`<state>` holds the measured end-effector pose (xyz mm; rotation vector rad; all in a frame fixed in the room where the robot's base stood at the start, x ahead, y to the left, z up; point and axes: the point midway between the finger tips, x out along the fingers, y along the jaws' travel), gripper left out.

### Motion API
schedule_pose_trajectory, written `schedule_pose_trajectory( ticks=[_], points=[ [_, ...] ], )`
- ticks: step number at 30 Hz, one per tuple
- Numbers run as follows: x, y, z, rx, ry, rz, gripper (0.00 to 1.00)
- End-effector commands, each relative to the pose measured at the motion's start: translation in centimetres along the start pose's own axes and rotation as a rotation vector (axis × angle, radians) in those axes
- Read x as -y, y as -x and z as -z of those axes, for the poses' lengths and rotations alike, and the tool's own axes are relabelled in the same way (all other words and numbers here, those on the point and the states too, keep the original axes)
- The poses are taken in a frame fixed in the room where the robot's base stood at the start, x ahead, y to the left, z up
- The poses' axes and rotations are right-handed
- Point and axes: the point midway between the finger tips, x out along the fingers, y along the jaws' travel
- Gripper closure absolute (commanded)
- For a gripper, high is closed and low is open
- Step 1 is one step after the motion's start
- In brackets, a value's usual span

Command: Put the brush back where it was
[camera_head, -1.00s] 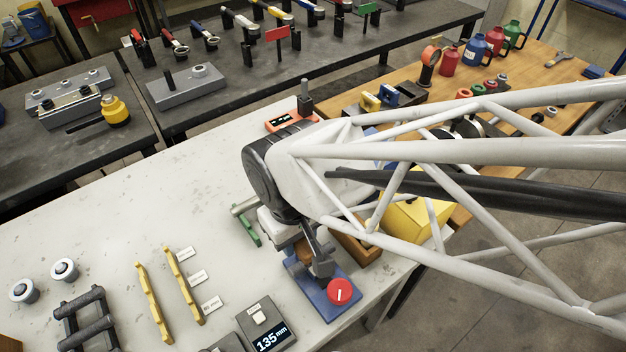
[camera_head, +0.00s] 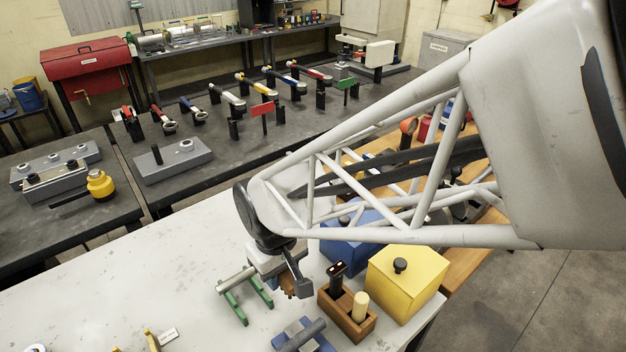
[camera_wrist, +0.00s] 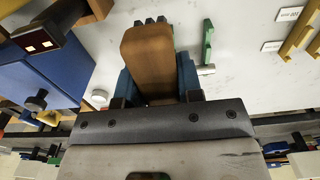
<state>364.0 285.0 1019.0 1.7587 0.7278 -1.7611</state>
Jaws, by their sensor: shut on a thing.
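The brush (camera_wrist: 147,50) has a brown wooden body with dark bristles at its far end. In the wrist view it stands between the blue fingers of my gripper (camera_wrist: 157,80), which is shut on it. In the head view my gripper (camera_head: 292,282) holds it above the white bench, between the green stand and the wooden holder. Only a little brown of the brush shows there. The wooden holder (camera_head: 352,328) is just right of my gripper. A black-handled tool (camera_head: 337,277) and a pale round handle (camera_head: 360,304) stand in it.
A yellow box (camera_head: 405,287) with a black knob stands right of the holder, and a blue box (camera_head: 350,250) behind it. A green stand (camera_head: 235,307) carries a grey bar to the left. A blue fixture (camera_head: 318,347) with a grey cylinder is in front.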

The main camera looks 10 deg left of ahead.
Motion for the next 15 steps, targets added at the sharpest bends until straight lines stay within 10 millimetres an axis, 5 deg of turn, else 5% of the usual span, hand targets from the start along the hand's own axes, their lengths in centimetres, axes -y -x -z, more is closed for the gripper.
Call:
schedule_pose_trajectory(
  ticks=[15],
  points=[
    [-5.7,-2.1,6.5,0.002,-0.002,0.0,0.96]
  ],
)
